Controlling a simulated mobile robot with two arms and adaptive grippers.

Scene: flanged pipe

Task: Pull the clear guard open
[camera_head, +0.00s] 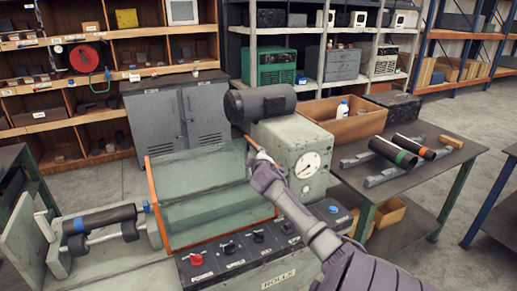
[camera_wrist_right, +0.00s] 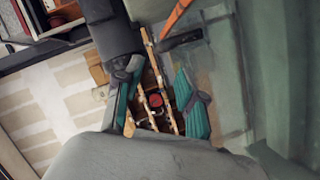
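The clear guard (camera_head: 200,190) is a see-through panel with orange edges on the grey-green roll machine in the head view. One orange edge strip also shows at the top of the right wrist view (camera_wrist_right: 176,16). My right gripper (camera_head: 262,160) is at the guard's upper right corner, in front of the machine's gauge housing. In the wrist view its two teal fingers (camera_wrist_right: 158,90) stand apart, with only background visible between them. Whether a finger touches the guard is unclear. My left gripper is not in view.
A motor (camera_head: 260,102) and a dial gauge (camera_head: 308,165) sit beside the guard. The control panel (camera_head: 262,250) with a red knob lies in front. A pipe on rollers (camera_head: 100,220) is at left. A side table (camera_head: 440,165) with banded pipes is at right.

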